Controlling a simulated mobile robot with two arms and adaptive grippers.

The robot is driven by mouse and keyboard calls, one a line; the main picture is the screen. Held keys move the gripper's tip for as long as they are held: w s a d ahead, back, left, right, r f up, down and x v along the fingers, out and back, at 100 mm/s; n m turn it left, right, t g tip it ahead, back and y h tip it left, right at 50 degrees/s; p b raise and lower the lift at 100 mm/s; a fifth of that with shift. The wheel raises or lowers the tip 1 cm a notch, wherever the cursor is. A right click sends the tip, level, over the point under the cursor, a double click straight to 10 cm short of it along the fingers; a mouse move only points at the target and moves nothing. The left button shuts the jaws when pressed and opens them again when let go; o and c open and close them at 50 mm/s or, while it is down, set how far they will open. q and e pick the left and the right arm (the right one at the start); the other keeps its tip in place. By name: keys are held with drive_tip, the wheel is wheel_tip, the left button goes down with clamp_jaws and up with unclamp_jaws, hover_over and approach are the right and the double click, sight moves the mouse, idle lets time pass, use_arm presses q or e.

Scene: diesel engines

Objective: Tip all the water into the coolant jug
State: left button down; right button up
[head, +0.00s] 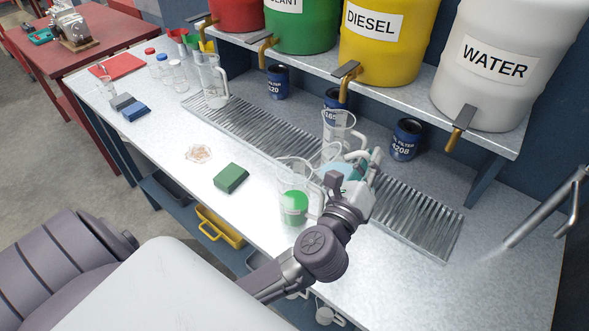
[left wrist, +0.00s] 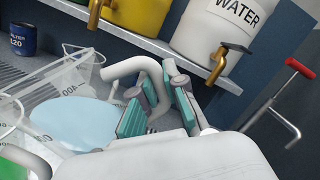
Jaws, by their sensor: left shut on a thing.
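My left gripper (head: 358,172) is shut on the white handle of a clear jug (left wrist: 75,118) with pale blue water in it. The handle also shows between the teal finger pads of the left gripper (left wrist: 155,105) in the left wrist view. In the head view the arm partly hides this jug. Another clear jug with a green patch (head: 293,207) stands on the bench just left of my gripper, close beside the held jug. A green edge shows at the lower left of the left wrist view. My right gripper is out of view.
A third clear jug (head: 340,125) stands behind the held one, and another (head: 213,80) farther left. A white water barrel (head: 492,85) with a tap sits on the shelf above. Blue filter cans (head: 405,140), a metal grating (head: 425,225) and a green block (head: 231,178) are nearby.

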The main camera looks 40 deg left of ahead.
sight(360, 151)
use_arm(q)
drive_tip(key=shift+a+r+n, duration=0.25)
drive_tip(key=shift+r+n, duration=0.05)
drive_tip(key=shift+r, duration=0.05)
drive_tip(key=shift+s+a+r+n+b, duration=0.15)
drive_tip(key=shift+s+n+b, duration=0.05)
drive_tip(key=shift+n+b, duration=0.25)
drive_tip(key=shift+w+a+n+b, duration=0.15)
drive_tip(key=shift+a+n+b, duration=0.1)
drive_tip(key=shift+n+b, duration=0.15)
drive_tip(key=shift+s+a+r+n+y, duration=0.1)
drive_tip(key=shift+s+a+n+y, duration=0.1)
drive_tip(key=shift+n+y, duration=0.1)
drive_tip(key=shift+r, duration=0.15)
drive_tip(key=shift+w+a+r+n, duration=0.1)
drive_tip(key=shift+a+r+n, duration=0.1)
drive_tip(key=shift+n, duration=0.15)
drive_tip(key=shift+s+r, duration=0.15)
drive_tip(key=shift+s, duration=0.1)
drive_tip(key=shift+a+b, duration=0.1)
drive_tip(key=shift+b, duration=0.2)
